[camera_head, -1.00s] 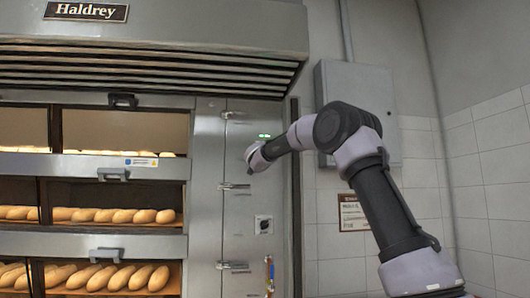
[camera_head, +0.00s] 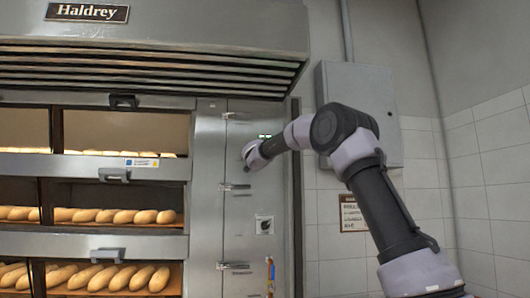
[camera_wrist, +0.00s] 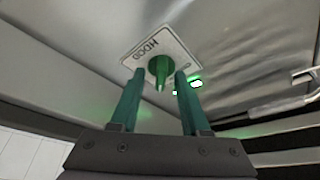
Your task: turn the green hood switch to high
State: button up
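The green hood switch (camera_wrist: 160,68) shows in the wrist view as a round green knob with a pointer, on a pale plate (camera_wrist: 137,56) marked "HOOD". My gripper (camera_wrist: 160,76) is open, with one green finger on each side of the knob. Gaps show between the knob and both fingers, and I cannot tell whether the tips reach it in depth. In the head view my gripper end (camera_head: 246,163) is at the steel panel right of the ovens, and the hood switch is hidden behind it.
A small green lit display (camera_head: 264,136) sits just above my wrist. A second switch with a black knob (camera_head: 264,224) is lower on the same panel (camera_head: 237,210). Door latches (camera_head: 233,187) lie along the panel's left edge. Oven decks with loaves (camera_head: 120,216) are at left.

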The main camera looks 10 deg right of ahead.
jog(key=v, duration=1)
jog(key=shift+s, duration=0.4)
jog(key=shift+f, duration=0.15)
jog(key=s+d+f+n+g+y, duration=0.2)
jog(key=s+d+f+n+g, duration=0.1)
jog(key=s+f, duration=0.7)
jog(key=s+d+f+n+g+y, duration=0.3)
jog(key=s+f, duration=0.6)
jog(key=s, duration=0.9)
jog(key=s+d+f+n+g+y, duration=0.2)
jog(key=s+f+g, duration=0.5)
jog(key=s, duration=0.8)
notch_tip(320, 180, down, 4)
jog(key=shift+d+r+n+y, duration=0.2)
jog(key=shift+d+n+y, duration=0.2)
jog(key=shift+d+y, duration=0.25)
jog(key=shift+w, duration=0.1)
